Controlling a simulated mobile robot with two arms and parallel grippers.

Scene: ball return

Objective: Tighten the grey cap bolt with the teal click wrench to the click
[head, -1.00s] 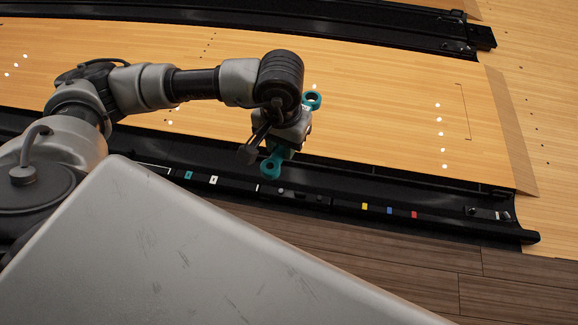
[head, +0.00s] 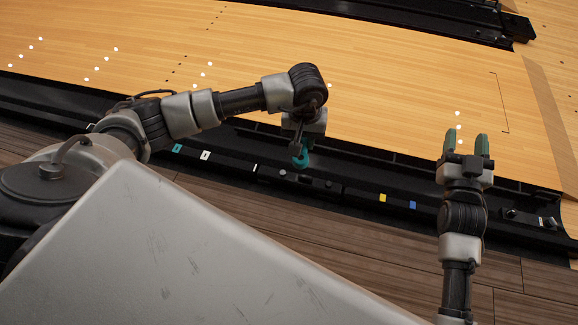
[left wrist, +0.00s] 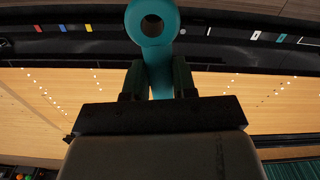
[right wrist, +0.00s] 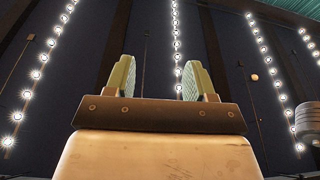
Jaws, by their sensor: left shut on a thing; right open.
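My left gripper (head: 301,138) is shut on the teal click wrench (head: 301,155) and holds it over the black gutter. The wrench's ring end (left wrist: 152,22) points up in the left wrist view, with its shaft between the fingers. A small grey round bolt-like part (head: 282,172) sits on the black ledge just below left of the wrench in the head view. I cannot tell if it is the cap bolt, or if the ring touches anything. My right gripper (head: 466,143) is open and empty, fingers raised, over the right part of the gutter.
The black ledge carries teal, white, yellow (head: 382,198) and blue (head: 412,205) marks. More small dark parts (head: 512,213) sit at its right end. The wooden lane (head: 380,110) behind is clear. Dark plank floor (head: 350,235) lies in front.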

